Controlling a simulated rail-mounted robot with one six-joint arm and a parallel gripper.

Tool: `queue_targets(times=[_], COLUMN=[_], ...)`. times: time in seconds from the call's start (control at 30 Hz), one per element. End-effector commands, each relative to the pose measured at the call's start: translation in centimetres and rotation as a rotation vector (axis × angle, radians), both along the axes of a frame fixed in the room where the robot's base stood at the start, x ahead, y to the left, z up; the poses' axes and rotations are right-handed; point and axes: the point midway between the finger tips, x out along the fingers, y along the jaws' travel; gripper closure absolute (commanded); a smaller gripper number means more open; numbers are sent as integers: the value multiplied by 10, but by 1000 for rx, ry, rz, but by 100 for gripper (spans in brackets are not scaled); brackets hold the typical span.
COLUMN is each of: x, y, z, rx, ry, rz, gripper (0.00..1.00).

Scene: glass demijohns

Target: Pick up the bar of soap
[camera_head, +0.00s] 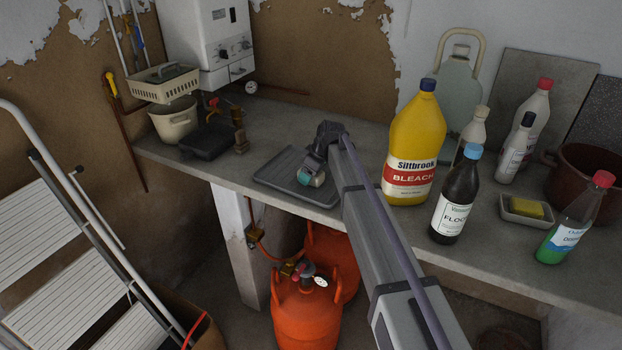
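A yellow block (526,208) that looks like the bar of soap lies in a shallow pale dish (512,217) at the right of the grey worktop. My arm reaches up from the bottom to the middle of the picture. My gripper (312,172) is at its far end, over the dark ribbed tray (268,180), well to the left of the yellow block. A small teal and pale patch shows at the gripper's tip. I cannot tell whether it is a held thing or part of the gripper. The fingers are too small and hidden to read.
A yellow bleach bottle (415,140), a dark bottle (455,200) and a green-liquid bottle (572,225) stand near the dish. A brown pot (585,175) is behind it. Orange gas cylinders (306,318) stand below; a stepladder (75,300) is at left.

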Motion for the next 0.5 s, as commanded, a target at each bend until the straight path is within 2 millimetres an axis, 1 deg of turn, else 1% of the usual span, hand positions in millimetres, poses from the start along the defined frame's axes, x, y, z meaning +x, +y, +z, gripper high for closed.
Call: queue_targets(times=[0.03, 0.07, 0.43, 0.5], x=[0, 0, 0, 0], y=[0, 0, 0, 0], z=[0, 0, 0, 0], rx=[0, 0, 0, 0], ry=[0, 0, 0, 0], rz=[0, 0, 0, 0], gripper=[32, 35, 70, 72])
